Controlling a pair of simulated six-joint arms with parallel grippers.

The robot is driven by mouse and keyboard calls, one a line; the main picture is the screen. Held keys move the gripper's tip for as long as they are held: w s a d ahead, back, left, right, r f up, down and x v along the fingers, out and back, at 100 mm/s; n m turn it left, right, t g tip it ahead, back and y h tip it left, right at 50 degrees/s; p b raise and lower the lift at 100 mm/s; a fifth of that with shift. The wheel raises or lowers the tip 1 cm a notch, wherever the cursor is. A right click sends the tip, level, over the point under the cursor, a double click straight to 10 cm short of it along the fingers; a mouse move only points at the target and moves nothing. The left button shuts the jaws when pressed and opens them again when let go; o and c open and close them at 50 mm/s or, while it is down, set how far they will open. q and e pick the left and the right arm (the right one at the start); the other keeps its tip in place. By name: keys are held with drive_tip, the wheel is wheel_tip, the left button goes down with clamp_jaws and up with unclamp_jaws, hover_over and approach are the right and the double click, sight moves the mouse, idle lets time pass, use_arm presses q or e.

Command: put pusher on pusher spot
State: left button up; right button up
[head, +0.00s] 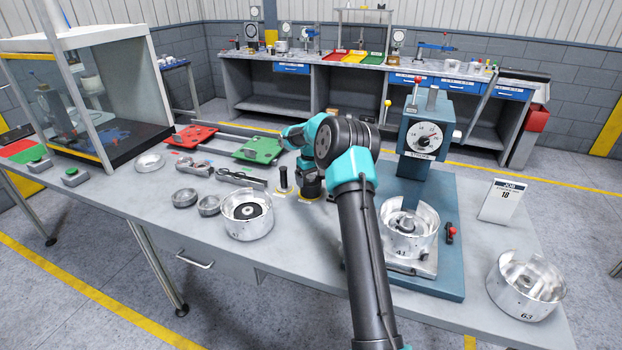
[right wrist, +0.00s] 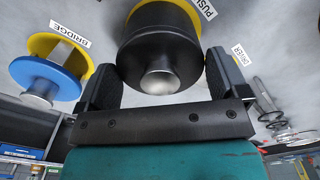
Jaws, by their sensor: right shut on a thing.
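The pusher is a black cylinder with a shiny metal knob (right wrist: 158,75), seen close up in the right wrist view. My right gripper (right wrist: 163,85) is shut on it, one dark finger on each side. Behind the pusher shows the yellow rim of the pusher spot (right wrist: 192,12), beside a label partly reading PUSH. In the head view my right gripper (head: 311,176) is low over the table's middle, with a yellow edge under the dark held part. The pusher is over the spot; I cannot tell if its base touches. My left gripper is not in view.
In the wrist view a blue disc (right wrist: 45,75) on a yellow spot sits beside the BRIDGE label. In the head view a black-stemmed piece (head: 283,182) stands just left of the gripper. A metal drum (head: 246,222) is in front; a blue gauge press (head: 424,140) stands right.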

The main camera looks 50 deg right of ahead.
sight(311, 176)
idle(0.3)
drive_tip(key=o, duration=0.7)
drive_tip(key=shift+f, duration=0.1)
wheel_tip(311, 176, up, 12)
drive_tip(key=shift+r, duration=0.15)
idle(0.4)
